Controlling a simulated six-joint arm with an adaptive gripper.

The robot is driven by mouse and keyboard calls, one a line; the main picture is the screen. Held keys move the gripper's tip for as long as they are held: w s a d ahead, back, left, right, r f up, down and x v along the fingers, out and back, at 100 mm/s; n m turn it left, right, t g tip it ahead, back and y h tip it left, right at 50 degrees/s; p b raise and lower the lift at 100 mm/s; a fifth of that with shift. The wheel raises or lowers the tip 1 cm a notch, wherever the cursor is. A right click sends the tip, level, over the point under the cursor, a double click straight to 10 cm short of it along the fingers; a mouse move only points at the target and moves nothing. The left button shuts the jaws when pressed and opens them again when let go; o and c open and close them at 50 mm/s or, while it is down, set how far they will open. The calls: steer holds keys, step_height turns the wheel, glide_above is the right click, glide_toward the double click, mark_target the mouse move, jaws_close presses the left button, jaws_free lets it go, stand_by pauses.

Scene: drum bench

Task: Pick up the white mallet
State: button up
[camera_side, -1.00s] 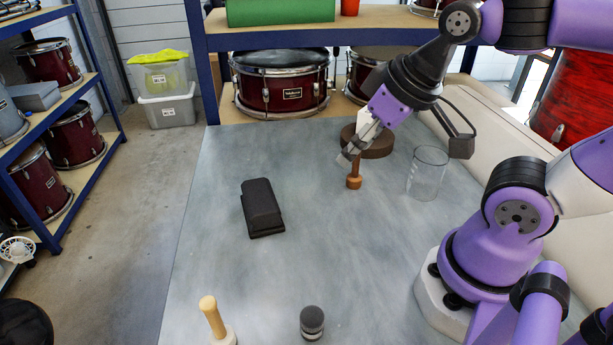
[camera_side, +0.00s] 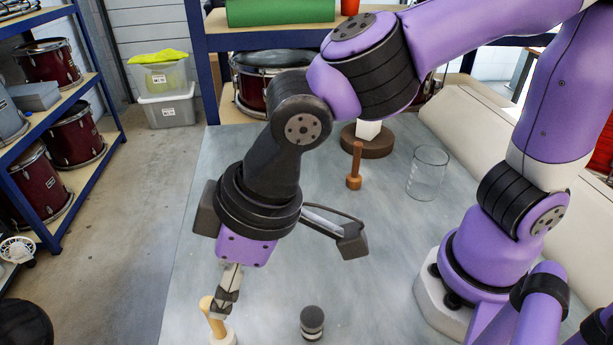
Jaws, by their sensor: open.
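The white mallet (camera_side: 222,338) stands at the bottom left of the bench, its pale head down and partly cut off by the picture's edge. Its light wooden handle points up and leans slightly left. My gripper (camera_side: 222,302) is open and points down at the upper part of this handle, overlapping it in the picture. I cannot tell whether the fingers are around the handle or just beside it.
Further back are a brown wooden mallet (camera_side: 355,166), a round brown base (camera_side: 372,147) bearing a white block (camera_side: 368,129), and a glass beaker (camera_side: 427,174). The bench (camera_side: 190,290) is otherwise largely bare.

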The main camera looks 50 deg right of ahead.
mark_target(217, 324)
steer(key=x, duration=0.7)
steer(key=shift+w+a, duration=0.15)
steer(key=shift+a, duration=0.05)
jaws_close()
